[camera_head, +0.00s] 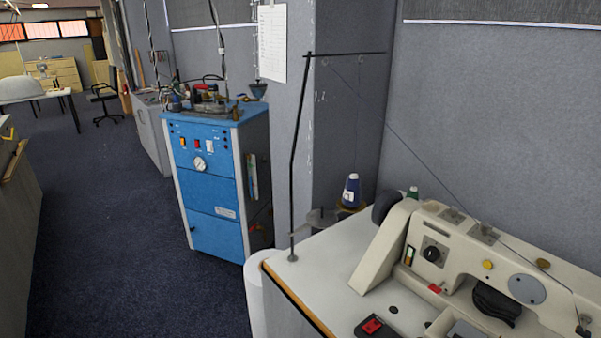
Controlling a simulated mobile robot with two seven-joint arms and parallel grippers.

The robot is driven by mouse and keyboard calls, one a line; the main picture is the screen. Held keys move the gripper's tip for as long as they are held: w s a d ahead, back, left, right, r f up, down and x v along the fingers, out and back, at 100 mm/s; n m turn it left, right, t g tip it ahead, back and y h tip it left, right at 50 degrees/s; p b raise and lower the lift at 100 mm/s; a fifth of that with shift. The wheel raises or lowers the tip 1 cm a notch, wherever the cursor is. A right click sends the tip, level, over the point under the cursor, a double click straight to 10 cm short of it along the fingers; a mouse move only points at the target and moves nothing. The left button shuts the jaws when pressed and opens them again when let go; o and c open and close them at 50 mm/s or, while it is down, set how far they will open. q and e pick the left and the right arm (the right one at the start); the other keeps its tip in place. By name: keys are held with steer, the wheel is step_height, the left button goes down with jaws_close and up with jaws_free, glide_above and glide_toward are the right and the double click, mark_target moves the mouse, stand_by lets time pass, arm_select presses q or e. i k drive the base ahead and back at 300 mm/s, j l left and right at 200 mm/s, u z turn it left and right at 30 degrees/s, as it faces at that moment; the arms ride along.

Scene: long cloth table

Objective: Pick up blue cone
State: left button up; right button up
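A blue cone (351,189) with a white label stands upright on a yellowish holder at the back of the white sewing table (331,250). It is near the grey pillar, just left of the sewing machine. Its lower end meets the holder. Neither of my grippers shows in the head view.
The cream sewing machine (458,262) fills the lower right, and a green cone (413,192) shows partly behind it. A thin black thread stand (294,165) rises left of the blue cone. A blue cabinet (212,185) stands further left. The dark carpet (105,220) is clear.

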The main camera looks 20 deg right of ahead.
mark_target(352, 195)
steer(key=i+j+z, duration=0.15)
steer(key=z, duration=1.6)
steer(key=j+z, duration=0.75)
steer(key=z, duration=0.2)
steer(key=k+j+z, duration=0.2)
steer(key=j, duration=0.25)
steer(key=j+z, duration=0.25)
steer(key=j, duration=0.15)
steer(key=k+j, duration=0.15)
steer(key=j, duration=0.2)
steer(key=k+j, duration=0.1)
steer(key=j, duration=0.25)
steer(key=k+j, duration=0.15)
steer(key=j, duration=0.2)
steer(key=z, duration=0.05)
